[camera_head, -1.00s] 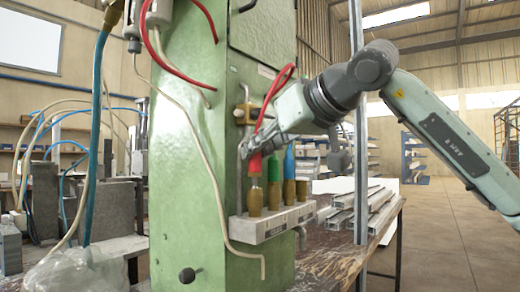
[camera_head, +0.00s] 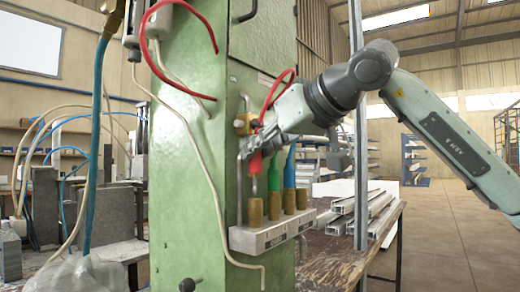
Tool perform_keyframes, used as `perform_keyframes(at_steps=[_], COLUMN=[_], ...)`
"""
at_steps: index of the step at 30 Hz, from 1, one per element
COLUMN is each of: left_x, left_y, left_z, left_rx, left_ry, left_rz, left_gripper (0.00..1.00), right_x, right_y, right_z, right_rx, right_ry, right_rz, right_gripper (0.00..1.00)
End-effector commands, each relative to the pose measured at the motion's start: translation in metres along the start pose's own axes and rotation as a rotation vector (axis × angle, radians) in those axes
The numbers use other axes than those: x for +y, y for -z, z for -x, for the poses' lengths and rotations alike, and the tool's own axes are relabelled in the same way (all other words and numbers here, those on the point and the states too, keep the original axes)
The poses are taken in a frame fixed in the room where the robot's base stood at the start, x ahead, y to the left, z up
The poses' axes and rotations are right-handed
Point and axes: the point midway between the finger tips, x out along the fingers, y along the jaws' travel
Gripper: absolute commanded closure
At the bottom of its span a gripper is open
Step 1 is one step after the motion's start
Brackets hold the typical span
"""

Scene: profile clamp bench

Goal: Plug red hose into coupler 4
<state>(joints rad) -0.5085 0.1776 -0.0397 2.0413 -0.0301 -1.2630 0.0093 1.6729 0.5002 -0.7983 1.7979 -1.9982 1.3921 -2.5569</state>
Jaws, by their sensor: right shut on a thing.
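The red hose (camera_head: 280,88) arches down to a red plug (camera_head: 255,163) with a pale metal tip. My right gripper (camera_head: 261,145) is shut on this plug and holds it roughly upright. The tip is above the nearest brass coupler (camera_head: 255,212), with a small gap seeming to show between them. Several brass couplers stand in a row on a grey block (camera_head: 266,238) fixed to the green column. A green plug (camera_head: 274,174) and a blue plug (camera_head: 290,170) stand over couplers further along the row. The block's labels are too small to read. My left gripper is not in view.
The green column (camera_head: 190,150) stands close left of my right gripper, with a brass fitting (camera_head: 243,122) and pipe on its side. A second red hose (camera_head: 205,30) and pale hoses hang in front. Metal profiles (camera_head: 350,212) lie on the bench behind.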

Motion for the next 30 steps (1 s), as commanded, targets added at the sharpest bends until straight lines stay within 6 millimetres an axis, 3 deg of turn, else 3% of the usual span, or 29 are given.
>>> perform_keyframes(at_steps=[30], left_x=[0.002], left_y=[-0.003], left_z=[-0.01], left_rx=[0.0], left_ry=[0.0], left_rz=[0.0], left_gripper=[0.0], right_x=[0.014], right_y=[-0.015], right_z=[0.038], right_rx=[0.002], right_ry=[-0.001], right_rz=[0.0], right_gripper=[1.0])
